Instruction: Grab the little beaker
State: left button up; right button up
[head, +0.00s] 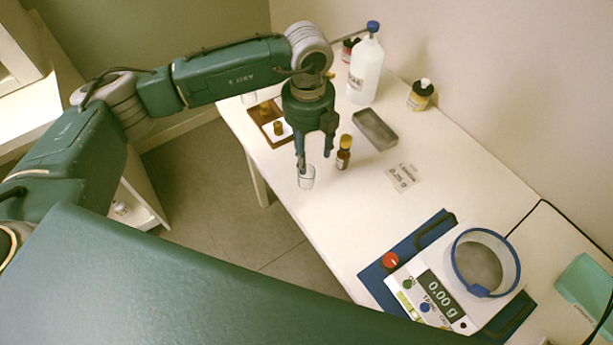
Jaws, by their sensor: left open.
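The little beaker (306,179) is a small clear glass cup standing on the white table near its front left edge. My left gripper (314,163) points down from above, its fingers apart, with one fingertip right at the beaker's rim in the picture. I cannot tell whether that finger touches the glass or is inside or beside it. The other finger is off to the right, close to a small brown bottle with a yellow cap (344,154). My right gripper does not show.
A brown wooden tray (262,112) lies behind the gripper. A white bottle with blue cap (365,72), a grey dish (375,130), a yellow-labelled jar (420,96) and a small card (402,177) stand or lie further back. A scale reading 0.00 g (440,295) is at front right.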

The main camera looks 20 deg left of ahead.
aim_at(307, 166)
pick_arm(q)
jog(key=f+b, duration=0.2)
jog(key=f, duration=0.1)
jog(key=f+b, duration=0.1)
jog(key=f, duration=0.1)
jog(key=shift+a+f, duration=0.25)
jog(key=shift+f+b, duration=0.45)
jog(key=shift+f, duration=0.05)
notch_tip(307, 166, down, 4)
jog(key=shift+f+b, duration=0.15)
jog(key=shift+b, duration=1.05)
jog(key=shift+s, duration=0.1)
jog(key=c, duration=1.1)
